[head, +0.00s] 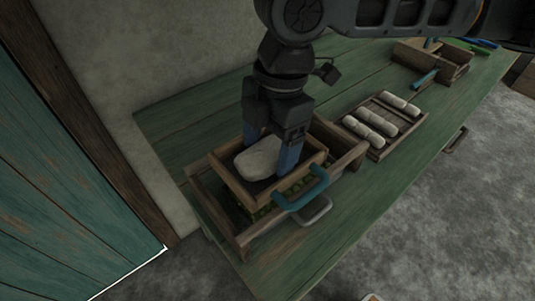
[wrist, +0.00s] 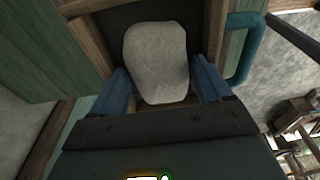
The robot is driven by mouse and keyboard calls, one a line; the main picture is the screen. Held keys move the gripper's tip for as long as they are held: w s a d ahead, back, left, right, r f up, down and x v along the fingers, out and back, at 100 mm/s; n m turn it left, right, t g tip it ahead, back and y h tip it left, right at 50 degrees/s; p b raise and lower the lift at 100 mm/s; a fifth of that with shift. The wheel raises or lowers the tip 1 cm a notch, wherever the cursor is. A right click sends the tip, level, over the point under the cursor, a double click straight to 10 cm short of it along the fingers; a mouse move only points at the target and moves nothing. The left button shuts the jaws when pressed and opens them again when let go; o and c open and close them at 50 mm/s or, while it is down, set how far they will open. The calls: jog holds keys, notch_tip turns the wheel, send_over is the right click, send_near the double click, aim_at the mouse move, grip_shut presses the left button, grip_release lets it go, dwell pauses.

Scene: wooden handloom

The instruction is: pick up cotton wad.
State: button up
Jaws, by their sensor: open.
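The cotton wad (head: 258,158) is a pale, rounded block lying in a small wooden box (head: 233,178) with a teal handle. It also shows in the wrist view (wrist: 156,62), close in front of my fingers. My gripper (head: 271,160) points down into the box, with its blue fingers on either side of the wad. In the wrist view my gripper (wrist: 164,84) is open, one finger left and one right of the wad's near end. I cannot tell whether either finger touches it.
The box sits in a larger wooden frame (head: 240,236) on the green table (head: 190,112). A tray (head: 374,152) with several pale rolls lies to the right. A wooden caddy (head: 447,75) stands at the far right. A teal door (head: 60,200) is at left.

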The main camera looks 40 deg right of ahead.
jog(key=shift+c, duration=0.4)
jog(key=c, duration=0.8)
